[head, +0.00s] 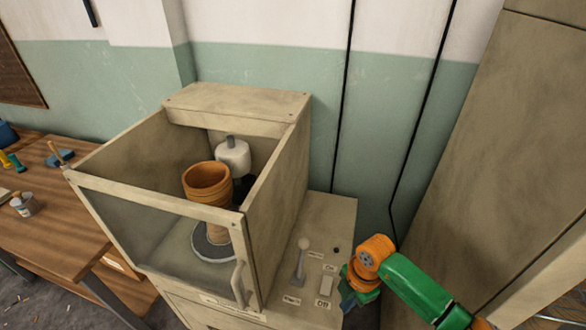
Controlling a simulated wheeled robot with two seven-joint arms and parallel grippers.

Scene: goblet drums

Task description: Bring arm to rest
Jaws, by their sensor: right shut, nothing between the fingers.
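My right arm (423,290) comes in from the lower right, green with an orange joint. My right gripper (353,296) is shut and empty, just right of the control panel's edge. My left gripper is out of view. An orange-brown goblet drum (207,183) stands upright, wide end up, on a round grey disc (203,248) inside a box-like booth (180,195). The gripper is apart from the drum.
The control panel (318,235) right of the booth has a lever (300,262) and a switch (326,285). A white canister (233,157) is behind the drum. A wooden table (60,225) stands left. A tall tan cabinet (490,150) stands right.

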